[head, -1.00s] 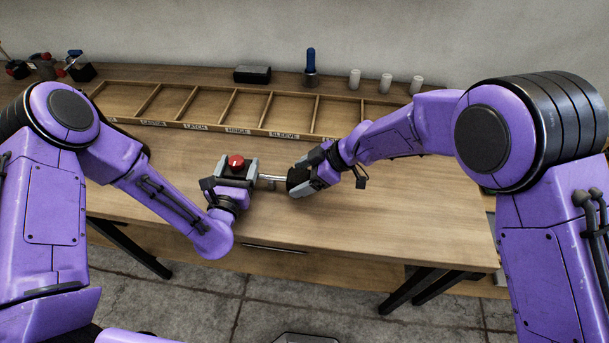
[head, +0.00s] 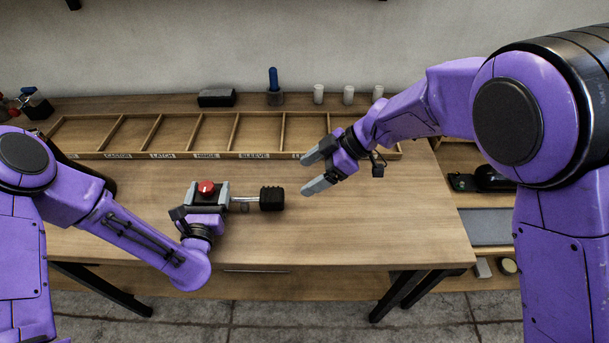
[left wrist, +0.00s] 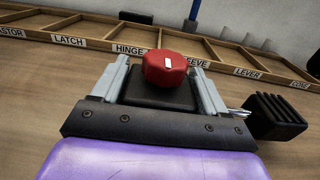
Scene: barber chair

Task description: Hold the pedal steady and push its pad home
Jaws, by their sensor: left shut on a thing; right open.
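The pedal lies over the bench with a dark body topped by a red knob (head: 206,187), a metal shaft (head: 245,202) pointing right, and a ribbed black pad (head: 272,198) on the shaft's right end. My left gripper (head: 207,192) is shut on the pedal's body, its grey fingers on either side. The left wrist view shows the dark body (left wrist: 160,92) between the fingers, with the red knob (left wrist: 165,67) above and the black pad (left wrist: 276,117) to the right. My right gripper (head: 311,172) is open and empty, right of the pad and apart from it.
A wooden sorting tray (head: 200,155) with labelled compartments lies along the back of the bench (head: 330,235). Behind it stand a black box (head: 216,98), a blue-handled tool (head: 274,85) and white cups (head: 348,95). The bench's right front is clear. Shelves (head: 485,205) stand at the right.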

